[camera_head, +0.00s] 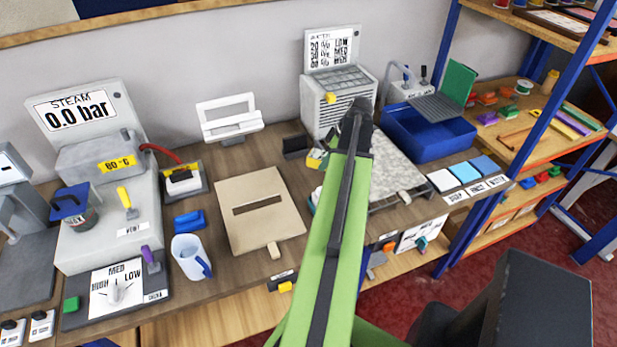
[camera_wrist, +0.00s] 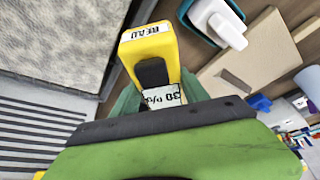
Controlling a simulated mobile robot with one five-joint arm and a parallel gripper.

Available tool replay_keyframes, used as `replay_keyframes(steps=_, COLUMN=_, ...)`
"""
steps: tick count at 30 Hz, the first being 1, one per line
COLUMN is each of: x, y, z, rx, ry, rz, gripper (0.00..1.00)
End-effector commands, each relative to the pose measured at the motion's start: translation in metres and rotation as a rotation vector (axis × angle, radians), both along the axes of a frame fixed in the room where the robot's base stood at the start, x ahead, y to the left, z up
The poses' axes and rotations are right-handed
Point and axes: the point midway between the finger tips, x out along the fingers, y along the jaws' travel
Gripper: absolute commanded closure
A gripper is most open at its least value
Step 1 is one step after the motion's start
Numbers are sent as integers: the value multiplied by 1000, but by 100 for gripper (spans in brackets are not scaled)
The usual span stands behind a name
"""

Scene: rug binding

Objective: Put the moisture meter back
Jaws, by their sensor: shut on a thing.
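The moisture meter (camera_wrist: 147,55) is a yellow device with a label reading READ, a black part and a small white display showing about 30. My gripper (camera_wrist: 160,100) is shut on it; dark green finger parts show on both sides of it in the wrist view. In the head view, the yellow meter (camera_head: 314,160) shows just left of my green arm, above the back of the bench. My fingertips are mostly hidden behind the arm there. A small black holder (camera_head: 295,146) stands behind and left of the meter; I cannot tell whether it belongs to it.
A speckled rug piece (camera_head: 396,172) lies right of my arm, with a blue tray (camera_head: 428,134) beyond it.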

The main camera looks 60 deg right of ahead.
Motion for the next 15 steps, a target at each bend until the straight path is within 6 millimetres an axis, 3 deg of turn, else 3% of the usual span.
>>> replay_keyframes(steps=1, x=16, y=0, z=-19, rx=-1, ry=0, rz=3, gripper=100)
replay_keyframes(steps=7, x=61, y=3, z=-43, rx=0, ry=0, rz=1, gripper=100)
replay_keyframes(steps=15, x=74, y=4, z=-46, rx=-1, ry=0, rz=-4, gripper=100)
